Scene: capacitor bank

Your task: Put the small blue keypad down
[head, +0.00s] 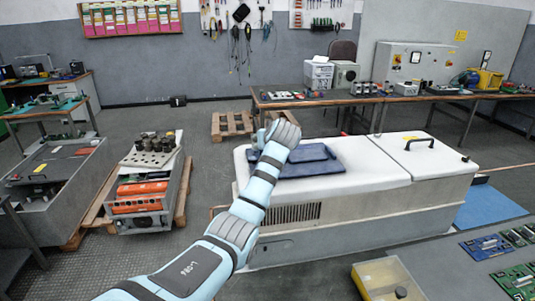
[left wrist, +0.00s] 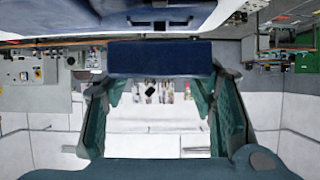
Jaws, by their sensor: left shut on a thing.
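The small blue keypad (left wrist: 160,58) shows in the left wrist view as a dark blue block between the fingertips of my left gripper (left wrist: 158,78). The gripper is shut on it. In the head view my left arm reaches to the white cabinet, and its wrist hides the gripper and the keypad. A blue tray (head: 310,170) lies on the cabinet top beside and behind the wrist. Blue surface also fills the top edge of the left wrist view. I cannot tell whether the keypad touches anything below it. My right gripper is not in view.
The white cabinet (head: 375,180) has bare top to the right of the tray, with a black handle (head: 420,144) on its right lid. A wooden pallet (head: 232,124) lies behind, and a workbench (head: 440,98) stands at the back right.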

